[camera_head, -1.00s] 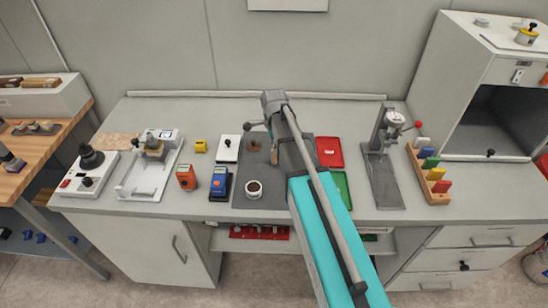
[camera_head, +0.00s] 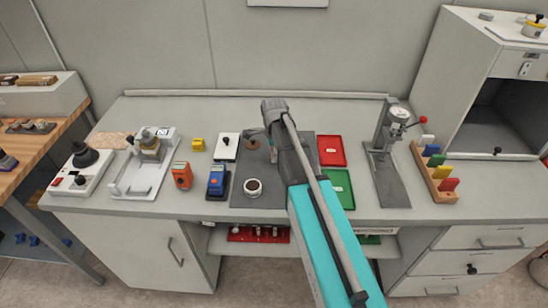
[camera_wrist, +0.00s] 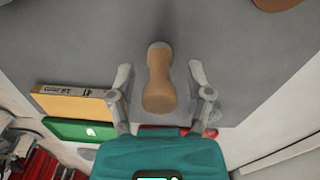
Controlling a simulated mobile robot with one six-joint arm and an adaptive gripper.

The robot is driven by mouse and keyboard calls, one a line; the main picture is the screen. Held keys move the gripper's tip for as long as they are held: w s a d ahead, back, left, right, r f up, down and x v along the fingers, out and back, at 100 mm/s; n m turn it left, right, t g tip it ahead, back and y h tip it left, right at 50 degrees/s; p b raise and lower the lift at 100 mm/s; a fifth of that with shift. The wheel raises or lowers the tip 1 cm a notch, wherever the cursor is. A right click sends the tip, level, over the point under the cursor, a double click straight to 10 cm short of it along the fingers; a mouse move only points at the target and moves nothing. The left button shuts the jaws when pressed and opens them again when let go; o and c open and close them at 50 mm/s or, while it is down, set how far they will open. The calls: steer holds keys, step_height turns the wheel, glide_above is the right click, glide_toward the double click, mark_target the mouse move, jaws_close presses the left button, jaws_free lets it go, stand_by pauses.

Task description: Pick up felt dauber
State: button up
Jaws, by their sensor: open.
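The felt dauber (camera_wrist: 158,85), with a waisted tan wooden handle and a paler end, stands out in the middle of the wrist view. It is over a grey mat (camera_head: 262,198) on the bench. My gripper (camera_wrist: 160,72) is open, with one finger on each side of the dauber and a visible gap on both sides. I cannot tell whether the fingers are level with it. In the head view my arm largely hides the dauber and the gripper.
A cup with dark contents (camera_head: 254,187) stands on the mat. A red tray (camera_head: 331,151) and a green tray (camera_head: 338,188) lie to the right, near a press stand (camera_head: 385,180). Blue (camera_head: 217,181) and orange (camera_head: 182,176) meters stand left of the mat.

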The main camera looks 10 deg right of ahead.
stand_by(0.5)
jaws_close()
